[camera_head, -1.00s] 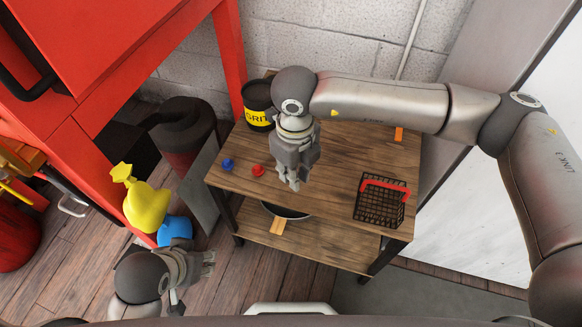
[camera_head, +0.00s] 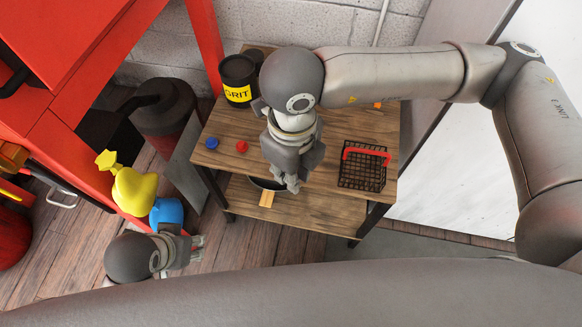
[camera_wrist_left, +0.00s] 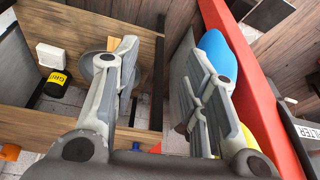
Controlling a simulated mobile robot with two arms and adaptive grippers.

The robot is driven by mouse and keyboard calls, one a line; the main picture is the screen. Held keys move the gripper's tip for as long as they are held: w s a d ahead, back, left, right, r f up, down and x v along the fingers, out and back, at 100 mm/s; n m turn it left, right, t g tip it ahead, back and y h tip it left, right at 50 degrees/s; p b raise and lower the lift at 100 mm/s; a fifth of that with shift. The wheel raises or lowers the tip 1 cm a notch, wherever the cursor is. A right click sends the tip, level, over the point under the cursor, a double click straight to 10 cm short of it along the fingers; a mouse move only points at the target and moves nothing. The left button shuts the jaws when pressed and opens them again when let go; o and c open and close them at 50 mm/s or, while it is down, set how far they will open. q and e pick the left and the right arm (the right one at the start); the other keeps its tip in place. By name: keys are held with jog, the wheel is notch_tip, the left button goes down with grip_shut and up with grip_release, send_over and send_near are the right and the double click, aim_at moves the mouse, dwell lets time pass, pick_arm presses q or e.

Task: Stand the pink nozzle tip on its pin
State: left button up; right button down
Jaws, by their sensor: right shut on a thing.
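I see no pink nozzle tip in either view. My right gripper (camera_head: 290,184) points down at the front edge of the wooden table top (camera_head: 221,164). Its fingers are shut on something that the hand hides. A small blue piece (camera_head: 212,143) and a small red piece (camera_head: 241,146) stand on the table to its left. No pin can be made out. My left gripper (camera_head: 197,250) is low at the left, away from the table top. In the left wrist view its fingers (camera_wrist_left: 165,90) are spread apart with nothing between them.
A black GRIT tin (camera_head: 238,82) stands at the back left of the table. A black wire basket with a red handle (camera_head: 364,166) is at the right. A pan with a wooden handle (camera_head: 267,199) lies on the lower shelf. A yellow-and-blue object (camera_head: 134,190) is near my left gripper.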

pick_arm(q)
jog(key=shift+p+x, duration=0.45)
jog(key=shift+x, duration=0.55)
pick_arm(e)
notch_tip(320, 180, up, 3)
jog(key=shift+f, duration=0.15)
pick_arm(q)
jog(key=shift+w+d+r, duration=0.1)
jog(key=shift+w+d, duration=0.05)
jog(key=shift+w, duration=0.05)
